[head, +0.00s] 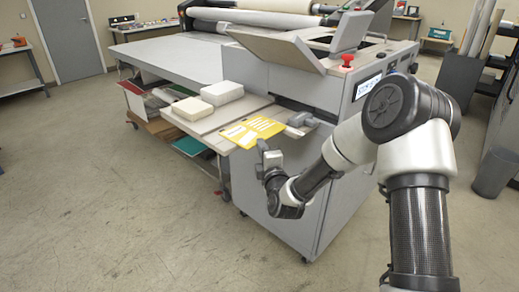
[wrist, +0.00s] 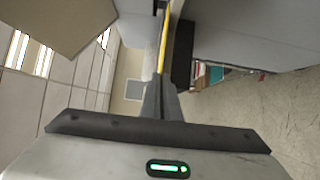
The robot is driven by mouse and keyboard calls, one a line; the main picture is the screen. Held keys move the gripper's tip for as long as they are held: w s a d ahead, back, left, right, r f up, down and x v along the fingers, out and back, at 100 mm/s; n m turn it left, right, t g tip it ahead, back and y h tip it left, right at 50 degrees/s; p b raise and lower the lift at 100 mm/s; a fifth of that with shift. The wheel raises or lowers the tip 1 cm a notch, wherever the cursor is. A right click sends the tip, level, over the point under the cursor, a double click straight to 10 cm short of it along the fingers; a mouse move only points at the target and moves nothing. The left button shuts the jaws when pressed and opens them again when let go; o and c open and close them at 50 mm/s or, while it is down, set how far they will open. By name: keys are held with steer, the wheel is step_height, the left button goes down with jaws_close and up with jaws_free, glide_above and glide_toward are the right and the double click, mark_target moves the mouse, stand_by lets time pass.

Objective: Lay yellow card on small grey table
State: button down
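The yellow card (head: 252,131) with white print shows in the head view in front of the laminator, by the right end of a pale shelf top (head: 205,120). My gripper (head: 264,147) is just below the card's near edge. In the wrist view the card (wrist: 163,48) appears edge-on as a thin yellow strip between the fingertips (wrist: 161,82), which are close together on it. I cannot tell whether the card touches the shelf top. A small grey table (head: 14,56) stands at the far left edge of the head view; I cannot tell whether it is the task's table.
Two pale blocks (head: 209,100) lie on the shelf top, with boards and sheets stored below. The large laminator (head: 300,75) fills the middle, with a red button (head: 347,60). A grey bin (head: 494,173) stands at the right. The floor (head: 110,210) at left front is clear.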

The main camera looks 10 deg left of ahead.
steer(key=c, duration=1.9)
jaws_free()
steer(key=shift+w, duration=0.1)
steer(key=shift+c, duration=0.2)
steer(key=p+v, duration=0.2)
steer(key=v, duration=1.5)
steer(key=shift+d, duration=0.1)
